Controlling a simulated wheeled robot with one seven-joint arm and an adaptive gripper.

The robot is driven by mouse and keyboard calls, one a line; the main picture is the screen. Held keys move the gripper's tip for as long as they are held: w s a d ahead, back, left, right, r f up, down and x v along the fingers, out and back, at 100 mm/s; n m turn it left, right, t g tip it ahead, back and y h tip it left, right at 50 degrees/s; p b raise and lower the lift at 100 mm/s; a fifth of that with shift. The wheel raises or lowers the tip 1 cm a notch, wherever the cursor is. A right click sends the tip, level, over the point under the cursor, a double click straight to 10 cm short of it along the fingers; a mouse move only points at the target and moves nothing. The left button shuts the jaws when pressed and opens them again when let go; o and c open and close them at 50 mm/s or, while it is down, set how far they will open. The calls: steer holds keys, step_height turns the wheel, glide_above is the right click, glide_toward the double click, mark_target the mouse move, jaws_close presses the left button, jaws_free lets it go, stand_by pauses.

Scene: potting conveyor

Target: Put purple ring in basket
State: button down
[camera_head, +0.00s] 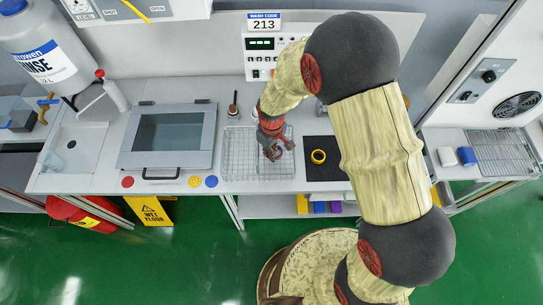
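A wire basket (236,163) sits on the worktop, left of a black mat (322,178). My gripper (275,154) hangs over the right part of the basket, pointing down. It is small in view, so I cannot tell whether its fingers are open or shut or hold anything. I cannot make out a purple ring; the gripper may hide it.
A lidded basin (168,135) stands left of the basket. Red (127,182), yellow (194,181) and blue (211,181) round pieces lie along the front edge. A control box (260,62) stands behind. A wire rack (500,152) is at the far right.

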steer(key=shift+f, duration=1.05)
steer(key=shift+f, duration=0.2)
steer(key=c, duration=2)
jaws_free()
steer(key=shift+c, duration=0.2)
steer(key=shift+r, duration=0.1)
